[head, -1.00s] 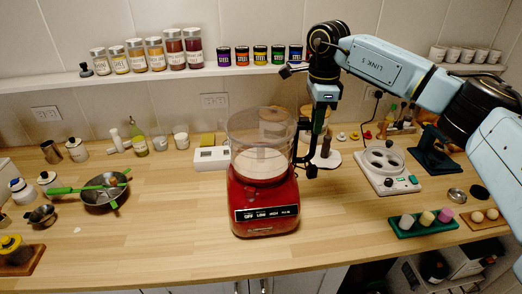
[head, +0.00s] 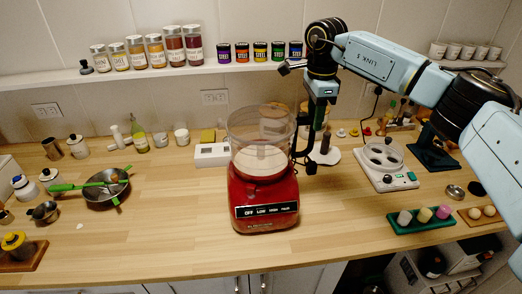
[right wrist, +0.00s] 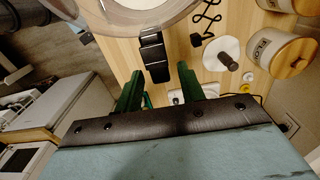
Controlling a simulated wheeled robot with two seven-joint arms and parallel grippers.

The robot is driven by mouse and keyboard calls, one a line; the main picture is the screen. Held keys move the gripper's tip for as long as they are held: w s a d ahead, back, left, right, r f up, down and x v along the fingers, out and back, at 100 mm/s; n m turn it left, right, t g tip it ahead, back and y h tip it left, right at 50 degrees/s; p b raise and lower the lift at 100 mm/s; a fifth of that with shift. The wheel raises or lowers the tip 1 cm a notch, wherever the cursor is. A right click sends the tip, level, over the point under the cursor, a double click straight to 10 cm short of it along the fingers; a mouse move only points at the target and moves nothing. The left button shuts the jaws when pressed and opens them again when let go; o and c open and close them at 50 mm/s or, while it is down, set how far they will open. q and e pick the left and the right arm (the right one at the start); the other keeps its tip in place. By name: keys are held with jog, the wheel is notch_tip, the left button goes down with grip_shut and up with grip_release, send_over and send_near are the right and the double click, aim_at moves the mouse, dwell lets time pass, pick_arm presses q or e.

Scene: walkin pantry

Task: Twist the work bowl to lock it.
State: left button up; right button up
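The clear work bowl (head: 256,134) sits upright on the red food processor base (head: 263,192) near the middle of the counter. A dark handle (right wrist: 153,57) stands out from the bowl's rim in the right wrist view. My right gripper (head: 303,160) is just right of the bowl in the head view. In the right wrist view its two green fingers (right wrist: 158,88) are apart, with the handle beyond and between their tips; I cannot tell whether they touch it. The bowl's locking seat is not clear to see. My left gripper is not in view.
A white appliance with a round tray (head: 383,160) and a green tray of small cups (head: 422,219) stand to the right. The counter front (head: 165,235) is clear.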

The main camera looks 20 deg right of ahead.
dwell(0.3)
jog(key=shift+r+p, duration=3.15)
jog(key=shift+r, duration=0.65)
jog(key=shift+f, duration=0.1)
